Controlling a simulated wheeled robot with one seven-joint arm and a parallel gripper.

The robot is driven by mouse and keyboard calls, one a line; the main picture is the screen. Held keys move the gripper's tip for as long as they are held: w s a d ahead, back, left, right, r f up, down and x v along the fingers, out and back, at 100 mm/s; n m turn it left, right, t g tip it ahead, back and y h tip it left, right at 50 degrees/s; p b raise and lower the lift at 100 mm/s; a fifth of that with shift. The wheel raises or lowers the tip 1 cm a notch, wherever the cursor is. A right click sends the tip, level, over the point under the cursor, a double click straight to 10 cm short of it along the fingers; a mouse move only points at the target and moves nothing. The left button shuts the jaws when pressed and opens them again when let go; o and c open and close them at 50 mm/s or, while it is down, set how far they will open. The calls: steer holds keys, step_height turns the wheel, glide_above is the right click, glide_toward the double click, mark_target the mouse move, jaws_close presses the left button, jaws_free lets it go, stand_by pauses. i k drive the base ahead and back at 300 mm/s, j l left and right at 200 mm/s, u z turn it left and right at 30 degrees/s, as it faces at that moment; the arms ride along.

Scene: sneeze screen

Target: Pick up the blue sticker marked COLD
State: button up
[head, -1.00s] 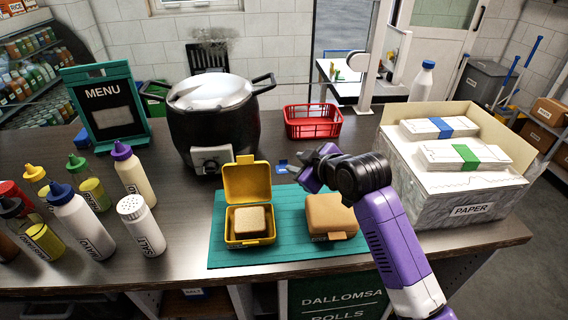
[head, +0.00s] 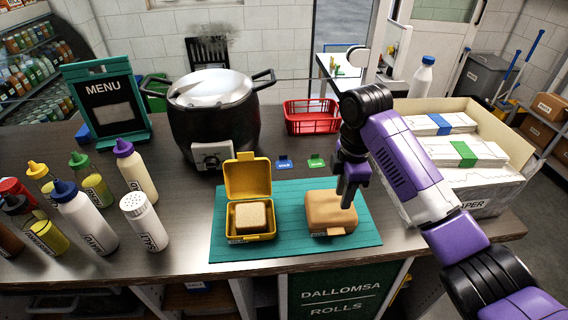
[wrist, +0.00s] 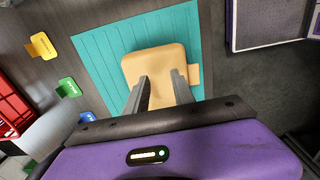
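In the wrist view, the blue sticker (wrist: 87,117) is at the lower left, partly cut off by my gripper's body. My gripper (head: 347,198) points down over the tan closed box, right of and nearer than the blue sticker. In the wrist view my gripper (wrist: 161,88) is open, with a gap between its fingers and nothing held.
The tan box (head: 331,212) and an open yellow lunch box (head: 248,182) sit on the teal mat (head: 290,247). A yellow sticker (wrist: 41,46) shows in the wrist view. A black pot (head: 213,120) and red basket (head: 312,117) stand behind; a paper carton (head: 484,209) stands right.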

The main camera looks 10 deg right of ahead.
mark_target(283, 162)
steer(key=i+j, duration=0.3)
steer(key=i, duration=0.15)
steer(key=i+j, duration=0.3)
steer(key=i, duration=0.15)
